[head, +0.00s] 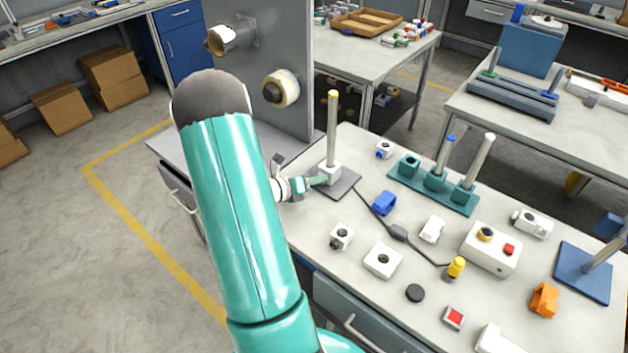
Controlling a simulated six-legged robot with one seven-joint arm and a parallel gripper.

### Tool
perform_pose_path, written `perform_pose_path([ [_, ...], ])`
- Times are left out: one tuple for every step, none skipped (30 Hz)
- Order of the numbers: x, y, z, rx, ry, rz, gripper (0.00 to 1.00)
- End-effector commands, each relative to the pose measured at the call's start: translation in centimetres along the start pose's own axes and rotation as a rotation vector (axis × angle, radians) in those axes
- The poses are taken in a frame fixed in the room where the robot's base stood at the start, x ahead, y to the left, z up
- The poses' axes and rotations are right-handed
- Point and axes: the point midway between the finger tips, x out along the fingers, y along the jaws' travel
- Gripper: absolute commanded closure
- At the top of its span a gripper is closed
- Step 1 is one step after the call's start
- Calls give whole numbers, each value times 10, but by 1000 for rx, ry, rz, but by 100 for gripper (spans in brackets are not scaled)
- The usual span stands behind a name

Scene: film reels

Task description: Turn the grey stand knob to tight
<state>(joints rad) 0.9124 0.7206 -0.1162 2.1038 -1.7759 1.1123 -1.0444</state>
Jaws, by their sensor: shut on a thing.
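The grey stand stands at the back left of the near table in the head view: a flat dark grey base plate (347,186), an upright rod with a yellow tip (333,120) and a white block (331,171) low on the rod. My gripper (319,181) reaches in from the left, low beside the white block, and its jaws are shut at the block's left side. The grey stand knob is hidden at the jaws, and its turn position cannot be seen.
A teal rack (420,188) with several posts stands right of the stand. A blue clip (384,203), a cable (375,212), white blocks and a button box (491,248) lie in front. A grey panel (290,60) with two spools rises behind my arm.

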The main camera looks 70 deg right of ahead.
Motion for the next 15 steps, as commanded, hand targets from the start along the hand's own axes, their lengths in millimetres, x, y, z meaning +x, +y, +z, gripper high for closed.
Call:
perform_pose_path([
  [0,-1,1,12,-2,3,92],
  [0,-1,1,20,-2,7,92],
  [0,-1,1,32,-2,13,92],
  [-1,-1,1,44,-2,18,92],
  [0,-1,1,56,-3,22,92],
  [0,-2,1,75,-3,30,92],
  [0,-2,1,90,-2,37,92],
  [-1,-2,1,108,-3,44,92],
  [-1,-2,1,133,-2,54,92],
  [0,-2,1,153,-3,63,92],
  [0,-3,1,175,-3,72,92],
  [0,-3,1,204,-2,84,92],
  [0,-4,1,228,-3,94,92],
  [-1,-4,1,252,-3,105,92],
  [0,-4,1,287,-3,118,92],
])
